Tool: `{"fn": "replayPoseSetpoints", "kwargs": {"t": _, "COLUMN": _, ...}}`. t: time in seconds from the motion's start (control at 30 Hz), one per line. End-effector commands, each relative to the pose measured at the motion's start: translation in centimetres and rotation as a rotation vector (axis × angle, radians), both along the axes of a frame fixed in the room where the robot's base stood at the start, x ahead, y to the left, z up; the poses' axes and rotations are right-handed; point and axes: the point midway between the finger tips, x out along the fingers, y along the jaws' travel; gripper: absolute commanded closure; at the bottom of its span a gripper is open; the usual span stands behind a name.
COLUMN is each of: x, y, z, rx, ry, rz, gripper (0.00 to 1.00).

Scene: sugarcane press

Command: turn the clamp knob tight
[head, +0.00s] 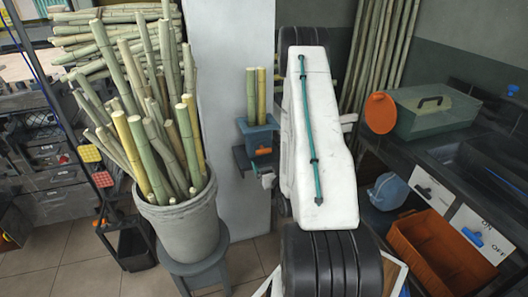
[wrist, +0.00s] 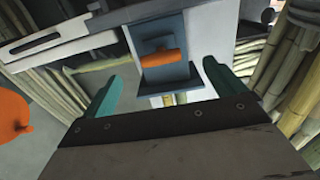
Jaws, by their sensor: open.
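The orange clamp knob (head: 263,152) is on the front of a small blue-grey clamp block (head: 256,134), from which two short cane pieces (head: 256,95) stand up. In the wrist view the knob (wrist: 163,60) is a bar lying nearly level, slightly tilted, on the block's face. My gripper (wrist: 163,73) is open and empty, with one teal finger on each side of the knob in the picture. The knob lies beyond the fingertips, with clear space on both sides, and I see no contact.
A grey bucket (head: 180,225) of upright canes stands on a stool at the left. A dark bench at the right holds a green toolbox (head: 432,112), with an orange bin (head: 440,250) below. A pale panel (head: 232,60) stands behind the clamp. An orange disc (wrist: 12,118) shows at the wrist view's left edge.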

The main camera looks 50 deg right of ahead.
Motion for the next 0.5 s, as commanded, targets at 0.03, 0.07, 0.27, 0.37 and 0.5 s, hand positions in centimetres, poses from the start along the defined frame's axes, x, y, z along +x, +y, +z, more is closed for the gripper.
{"fn": "replayPoseSetpoints", "kwargs": {"t": 0.03, "x": 0.3, "y": -0.1, "z": 0.3, "rx": -0.009, "ry": -0.013, "rz": 0.001, "gripper": 0.05}}
{"fn": "replayPoseSetpoints", "kwargs": {"t": 0.07, "x": 0.5, "y": -0.2, "z": 0.4, "rx": -0.013, "ry": -0.017, "rz": 0.001, "gripper": 0.05}}
{"fn": "replayPoseSetpoints", "kwargs": {"t": 0.27, "x": 3.0, "y": -1.8, "z": 0.6, "rx": -0.015, "ry": -0.02, "rz": 0.001, "gripper": 0.05}}
{"fn": "replayPoseSetpoints", "kwargs": {"t": 0.37, "x": 4.4, "y": -2.6, "z": 0.6, "rx": -0.014, "ry": -0.019, "rz": 0.001, "gripper": 0.05}}
{"fn": "replayPoseSetpoints", "kwargs": {"t": 0.5, "x": 5.9, "y": -3.5, "z": 0.5, "rx": -0.012, "ry": -0.018, "rz": 0.001, "gripper": 0.05}}
